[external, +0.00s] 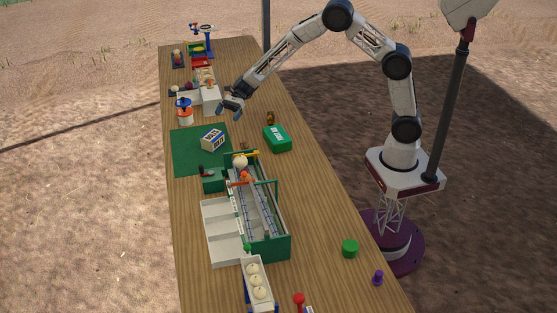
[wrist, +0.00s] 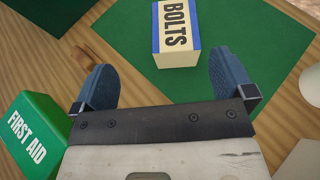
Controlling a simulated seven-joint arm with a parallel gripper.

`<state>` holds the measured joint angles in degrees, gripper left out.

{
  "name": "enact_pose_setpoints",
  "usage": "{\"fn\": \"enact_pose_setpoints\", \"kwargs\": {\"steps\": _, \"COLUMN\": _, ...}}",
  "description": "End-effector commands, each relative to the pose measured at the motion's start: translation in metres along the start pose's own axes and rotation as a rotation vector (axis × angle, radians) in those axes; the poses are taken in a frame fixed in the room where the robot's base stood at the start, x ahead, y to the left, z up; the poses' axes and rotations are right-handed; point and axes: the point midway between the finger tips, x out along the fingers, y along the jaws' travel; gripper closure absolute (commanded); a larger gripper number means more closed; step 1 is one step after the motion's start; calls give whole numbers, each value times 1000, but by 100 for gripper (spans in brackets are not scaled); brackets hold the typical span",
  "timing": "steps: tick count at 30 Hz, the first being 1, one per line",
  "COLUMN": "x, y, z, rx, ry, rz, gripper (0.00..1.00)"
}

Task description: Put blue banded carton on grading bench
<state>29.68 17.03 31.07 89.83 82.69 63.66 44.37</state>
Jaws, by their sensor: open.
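The blue banded carton (external: 213,138), a cream box with blue edges marked BOLTS, sits on a green mat (external: 185,155) in the external view. In the wrist view the carton (wrist: 177,35) is at top centre, its printed side facing me. My gripper (external: 231,107) is open and empty, above the table and behind the carton in the external view. In the wrist view its two blue fingers (wrist: 165,80) are spread wide, with the carton ahead between their lines, not touched. I cannot tell which surface is the grading bench.
A green first aid box (external: 277,139) lies right of the mat; it is close by the left finger in the wrist view (wrist: 35,130). A green-sided conveyor with white trays (external: 222,230) stands in front. A white and orange container (external: 184,112) stands behind the mat.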

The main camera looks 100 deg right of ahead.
Motion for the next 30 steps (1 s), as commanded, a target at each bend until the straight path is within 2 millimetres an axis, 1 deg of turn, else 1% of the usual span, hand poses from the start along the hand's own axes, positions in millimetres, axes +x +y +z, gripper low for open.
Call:
{"fn": "enact_pose_setpoints", "kwargs": {"steps": 1, "x": 0, "y": 8, "z": 10, "rx": -25, "ry": 9, "rz": 12, "gripper": 0}}
{"fn": "enact_pose_setpoints", "kwargs": {"steps": 5, "x": 0, "y": 36, "z": 36, "rx": -112, "ry": 48, "rz": 60, "gripper": 0}}
{"fn": "enact_pose_setpoints", "kwargs": {"steps": 11, "x": -5, "y": 96, "z": 83, "rx": -294, "ry": 122, "rz": 155, "gripper": 0}}
{"fn": "enact_pose_setpoints", "kwargs": {"steps": 15, "x": -11, "y": 141, "z": 111, "rx": -428, "ry": 172, "rz": 226, "gripper": 0}}
{"fn": "enact_pose_setpoints", "kwargs": {"steps": 20, "x": -22, "y": 192, "z": 138, "rx": -583, "ry": 227, "rz": 305, "gripper": 0}}
{"fn": "enact_pose_setpoints", "kwargs": {"steps": 21, "x": -24, "y": 206, "z": 144, "rx": -622, "ry": 240, "rz": 326, "gripper": 0}}
{"fn": "enact_pose_setpoints", "kwargs": {"steps": 24, "x": -33, "y": 237, "z": 158, "rx": -720, "ry": 272, "rz": 375, "gripper": 0}}
{"fn": "enact_pose_setpoints", "kwargs": {"steps": 30, "x": -54, "y": 300, "z": 177, "rx": -917, "ry": 333, "rz": 475, "gripper": 0}}
